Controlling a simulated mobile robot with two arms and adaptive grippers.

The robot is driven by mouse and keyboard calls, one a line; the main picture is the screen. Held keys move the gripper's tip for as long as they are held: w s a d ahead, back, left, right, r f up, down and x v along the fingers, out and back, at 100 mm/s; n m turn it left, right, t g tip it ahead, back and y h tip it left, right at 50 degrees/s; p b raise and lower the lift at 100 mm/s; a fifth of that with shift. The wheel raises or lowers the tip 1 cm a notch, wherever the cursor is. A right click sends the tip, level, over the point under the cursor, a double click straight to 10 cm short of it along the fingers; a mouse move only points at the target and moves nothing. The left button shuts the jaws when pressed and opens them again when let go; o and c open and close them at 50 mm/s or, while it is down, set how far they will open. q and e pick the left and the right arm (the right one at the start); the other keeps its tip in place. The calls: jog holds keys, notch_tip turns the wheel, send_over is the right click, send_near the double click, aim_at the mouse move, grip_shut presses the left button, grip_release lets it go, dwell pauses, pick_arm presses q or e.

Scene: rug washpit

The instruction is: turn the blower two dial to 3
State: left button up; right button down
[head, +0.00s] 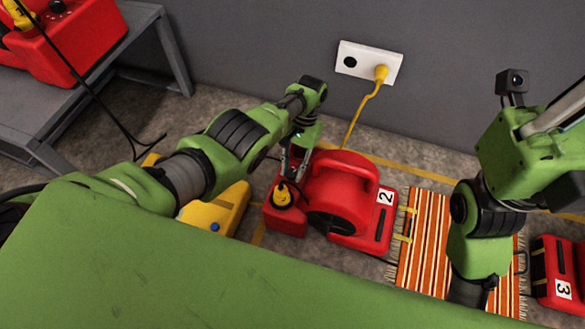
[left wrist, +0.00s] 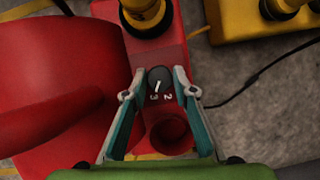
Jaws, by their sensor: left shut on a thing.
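Blower two is the red blower (head: 345,185) with a white 2 label, on the floor below the wall socket. Its small black dial (left wrist: 159,76) shows in the left wrist view, with a white mark and the digits 3 and 2 beside it. The mark's lower end lies nearer the 3 than the 2. My left gripper (head: 292,172) reaches down onto the blower's left part. Its fingers (left wrist: 160,82) are shut on the dial, one on each side. The hand covers the dial in the head view. My right arm is at the right; its fingertips are not clear.
A yellow plug (head: 381,73) sits in the wall socket (head: 356,62). A striped rug (head: 424,235) lies right of blower two, with a red blower labelled 3 (head: 563,289) beyond it. A yellow unit (head: 222,212) stands left. Another red machine (head: 75,45) is on a grey bench (head: 172,55).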

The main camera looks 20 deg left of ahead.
dwell(0.4)
pick_arm(q)
jog(key=o, duration=1.1)
jog(key=v, duration=1.2)
